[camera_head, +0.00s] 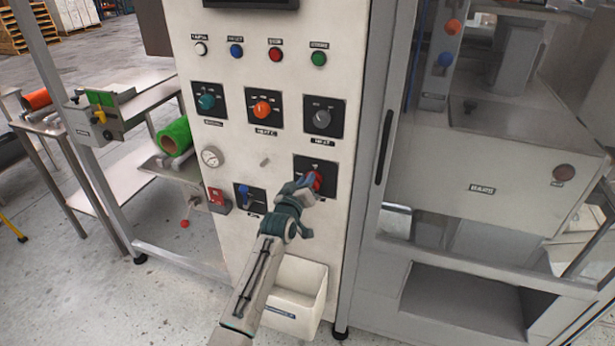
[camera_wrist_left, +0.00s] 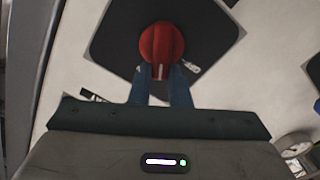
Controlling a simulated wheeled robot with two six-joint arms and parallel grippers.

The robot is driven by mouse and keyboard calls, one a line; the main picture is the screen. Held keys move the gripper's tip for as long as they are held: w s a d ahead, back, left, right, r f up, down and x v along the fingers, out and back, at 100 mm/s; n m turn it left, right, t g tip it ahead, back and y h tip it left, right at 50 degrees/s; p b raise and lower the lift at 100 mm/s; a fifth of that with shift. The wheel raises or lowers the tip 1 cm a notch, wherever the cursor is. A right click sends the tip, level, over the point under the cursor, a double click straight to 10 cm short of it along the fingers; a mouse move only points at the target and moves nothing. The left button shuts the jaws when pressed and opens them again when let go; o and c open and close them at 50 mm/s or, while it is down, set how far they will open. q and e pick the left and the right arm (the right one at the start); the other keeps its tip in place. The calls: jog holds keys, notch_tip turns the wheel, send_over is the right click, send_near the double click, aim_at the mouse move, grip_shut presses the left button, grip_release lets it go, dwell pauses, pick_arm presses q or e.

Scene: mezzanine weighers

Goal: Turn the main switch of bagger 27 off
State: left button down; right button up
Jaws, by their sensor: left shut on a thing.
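The red rotary switch (camera_head: 318,181) sits on a black square plate (camera_head: 328,165) low on the right of the white control panel. My left gripper (camera_head: 309,180) is at it, with its fingers shut on the red knob. In the left wrist view the red knob (camera_wrist_left: 161,44) shows a pale mark on its near edge, between the blue fingertips (camera_wrist_left: 161,78). The plate's lettering is partly hidden and too small to read. My right gripper is not in view.
Above are a teal knob (camera_head: 207,101), an orange knob (camera_head: 262,109) and a grey knob (camera_head: 322,119). A blue switch (camera_head: 245,196) and a red device (camera_head: 217,198) sit to the left. A white bin (camera_head: 297,289) hangs below.

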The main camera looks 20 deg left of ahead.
pick_arm(q)
jog(key=shift+a+f+n+p, duration=0.25)
jog(key=shift+n+p, duration=0.55)
jog(key=shift+n, duration=1.15)
jog(key=shift+a+f+n+p, duration=0.1)
jog(key=shift+f+n+p, duration=0.5)
jog(key=shift+n, duration=1.3)
jog(key=shift+a+f+n+p, duration=0.15)
jog(key=shift+n+p, duration=0.8)
jog(key=shift+n, duration=1)
jog(key=c, duration=1.4)
grip_release()
jog(key=shift+o, duration=0.2)
